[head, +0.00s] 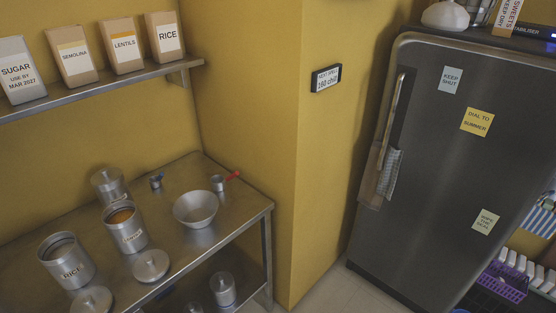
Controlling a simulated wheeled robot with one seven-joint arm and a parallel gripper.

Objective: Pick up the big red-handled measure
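A small steel measure (219,184) with a red handle stands on the steel table (245,206), near its right back part. Its red handle points right and slightly up in the picture. It is the only red-handled measure I can make out. A second small measure (156,182) with a blue handle stands to its left. A wide steel bowl or funnel (195,208) stands just in front of the red-handled measure. My gripper is not in view.
Loose lids (151,264) lie in front. A shelf (110,88) with paper bags hangs above. A yellow wall corner and dark fridge (445,150) are right.

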